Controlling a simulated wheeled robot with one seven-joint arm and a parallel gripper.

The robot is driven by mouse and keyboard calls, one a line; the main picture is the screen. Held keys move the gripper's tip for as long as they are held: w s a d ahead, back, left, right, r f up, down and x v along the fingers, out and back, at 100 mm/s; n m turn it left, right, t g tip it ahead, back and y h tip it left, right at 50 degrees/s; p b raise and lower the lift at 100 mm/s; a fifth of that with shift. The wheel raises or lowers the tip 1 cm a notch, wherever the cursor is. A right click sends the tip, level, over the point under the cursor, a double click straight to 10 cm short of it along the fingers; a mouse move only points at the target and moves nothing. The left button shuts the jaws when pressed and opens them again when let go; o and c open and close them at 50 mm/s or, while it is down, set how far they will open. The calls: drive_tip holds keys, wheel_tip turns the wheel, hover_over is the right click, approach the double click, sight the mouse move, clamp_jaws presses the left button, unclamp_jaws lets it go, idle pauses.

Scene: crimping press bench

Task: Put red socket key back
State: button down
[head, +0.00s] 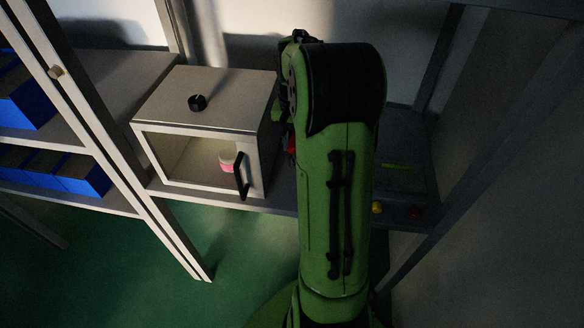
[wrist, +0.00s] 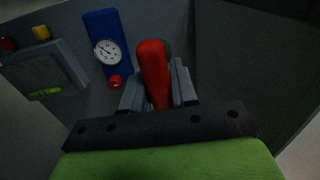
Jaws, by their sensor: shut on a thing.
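The red socket key (wrist: 153,72) stands out between my gripper's fingers in the wrist view, its rounded red end pointing up and away. My gripper (wrist: 158,92) is shut on it, one grey finger on each side. The key's lower end is hidden by the gripper's dark mount. In the head view my green arm covers the gripper; a small red patch (head: 291,143) shows at the arm's left edge, and I cannot tell if it is the key. I see no clearly recognisable holder for the key.
A blue panel with a round gauge (wrist: 108,52) and a red knob (wrist: 115,82) is left of the key. A grey control box (wrist: 45,70) is further left. A glass-fronted cabinet (head: 205,100) with a black handle stands left of my arm; blue bins (head: 80,175) are far left.

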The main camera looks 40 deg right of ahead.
wheel_tip(320, 180, down, 8)
drive_tip(key=shift+s+a+f+b, duration=0.15)
drive_tip(key=shift+f+b, duration=0.05)
drive_tip(key=shift+b, duration=0.7)
drive_tip(key=c, duration=0.9)
unclamp_jaws()
drive_tip(key=shift+r, duration=0.1)
wheel_tip(320, 180, up, 12)
drive_tip(key=p, duration=0.3)
